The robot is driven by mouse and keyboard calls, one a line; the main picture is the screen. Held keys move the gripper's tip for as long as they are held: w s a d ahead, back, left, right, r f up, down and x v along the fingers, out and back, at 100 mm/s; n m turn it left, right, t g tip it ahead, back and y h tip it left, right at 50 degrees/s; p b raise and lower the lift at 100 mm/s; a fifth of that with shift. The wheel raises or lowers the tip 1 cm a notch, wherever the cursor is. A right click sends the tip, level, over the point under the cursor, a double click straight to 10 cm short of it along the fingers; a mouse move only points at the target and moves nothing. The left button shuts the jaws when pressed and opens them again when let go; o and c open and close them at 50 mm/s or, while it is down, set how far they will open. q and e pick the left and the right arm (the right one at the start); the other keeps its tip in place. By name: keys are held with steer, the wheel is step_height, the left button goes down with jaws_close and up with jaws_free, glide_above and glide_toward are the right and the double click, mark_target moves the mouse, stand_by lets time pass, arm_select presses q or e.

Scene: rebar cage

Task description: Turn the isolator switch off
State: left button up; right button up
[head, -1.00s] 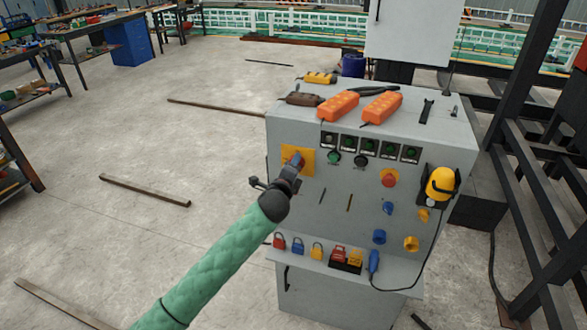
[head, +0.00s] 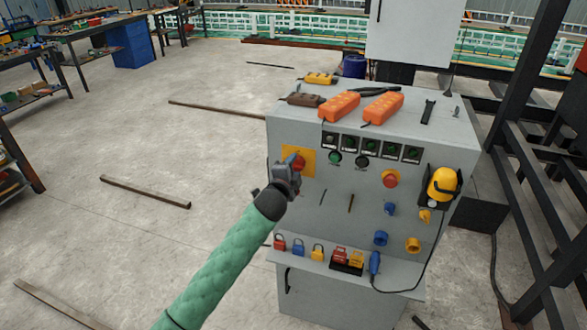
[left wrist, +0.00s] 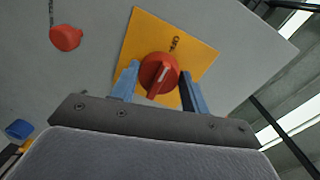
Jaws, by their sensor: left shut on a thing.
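In the head view the yellow plate (head: 306,152) is at the front's upper left, with the red knob (head: 299,163) partly behind my gripper. My left gripper (head: 293,166) is at the knob. In the left wrist view its blue fingers (left wrist: 157,84) stand on either side of the knob, shut on it. My right gripper is not in view.
Dark steel framing (head: 520,100) stands at the right.

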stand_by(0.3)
arm_select(q)
steer(key=o, duration=1)
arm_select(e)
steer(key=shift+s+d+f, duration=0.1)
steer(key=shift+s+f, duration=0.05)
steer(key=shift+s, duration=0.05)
arm_select(q)
steer(key=shift+b+v, duration=1.65)
steer(key=shift+v, duration=2.2)
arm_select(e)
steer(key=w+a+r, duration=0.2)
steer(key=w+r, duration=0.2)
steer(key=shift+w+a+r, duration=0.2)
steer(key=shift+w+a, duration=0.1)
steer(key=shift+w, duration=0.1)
arm_select(q)
steer(key=shift+a+f, duration=0.1)
steer(key=shift+f, duration=0.1)
